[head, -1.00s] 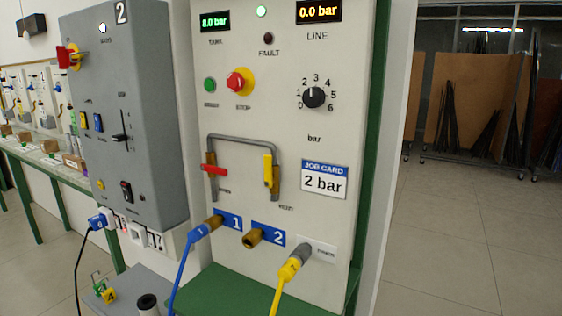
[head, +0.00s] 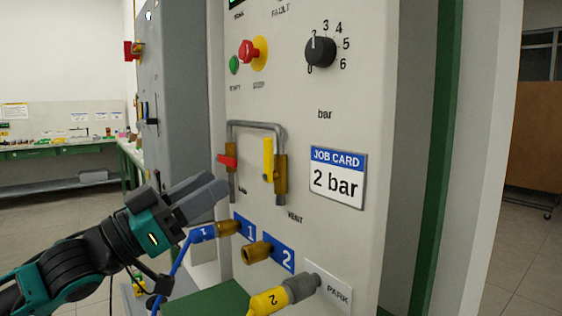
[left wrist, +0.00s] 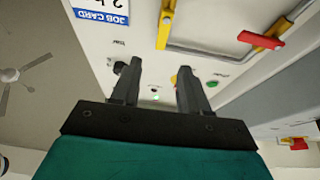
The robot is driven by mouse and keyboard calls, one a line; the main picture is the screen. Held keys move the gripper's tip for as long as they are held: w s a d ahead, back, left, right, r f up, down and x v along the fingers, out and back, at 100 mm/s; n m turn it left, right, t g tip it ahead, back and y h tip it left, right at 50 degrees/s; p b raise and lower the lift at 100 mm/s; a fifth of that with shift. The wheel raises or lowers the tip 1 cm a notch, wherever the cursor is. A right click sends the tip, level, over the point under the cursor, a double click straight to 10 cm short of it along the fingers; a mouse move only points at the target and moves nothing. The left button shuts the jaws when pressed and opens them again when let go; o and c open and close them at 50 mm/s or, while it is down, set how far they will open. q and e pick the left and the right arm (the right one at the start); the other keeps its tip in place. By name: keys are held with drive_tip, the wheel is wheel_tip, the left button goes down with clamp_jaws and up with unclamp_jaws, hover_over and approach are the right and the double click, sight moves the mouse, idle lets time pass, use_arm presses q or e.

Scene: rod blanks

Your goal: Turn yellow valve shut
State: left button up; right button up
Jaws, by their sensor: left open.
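The yellow valve handle (head: 268,158) stands upright, in line with the right leg of a grey bent pipe (head: 258,126) on the panel. It also shows upside down in the left wrist view (left wrist: 166,24). The red valve handle (head: 228,161) on the left leg lies across its pipe; it also shows in the left wrist view (left wrist: 262,41). My left gripper (head: 215,184) is open and empty, left of and a little below both valves, apart from them. Its two fingers (left wrist: 158,68) point toward the panel in the left wrist view. My right gripper is not in view.
Below the valves are port 1 with a blue hose plug (head: 203,233), brass port 2 (head: 256,253), and a yellow hose plug (head: 270,301) at PARK. A job card (head: 337,178) reads 2 bar. A knob (head: 320,52) and red stop button (head: 250,51) sit above. A grey cabinet (head: 180,100) stands left.

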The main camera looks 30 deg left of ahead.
sight(265, 151)
use_arm(q)
drive_tip(key=shift+x, duration=3.75)
drive_tip(key=shift+p+x, duration=0.3)
drive_tip(key=shift+x, duration=1.1)
drive_tip(key=shift+p+x, duration=0.3)
drive_tip(key=shift+x, duration=0.8)
drive_tip(key=shift+a, duration=0.15)
drive_tip(key=shift+c, duration=0.3)
clamp_jaws()
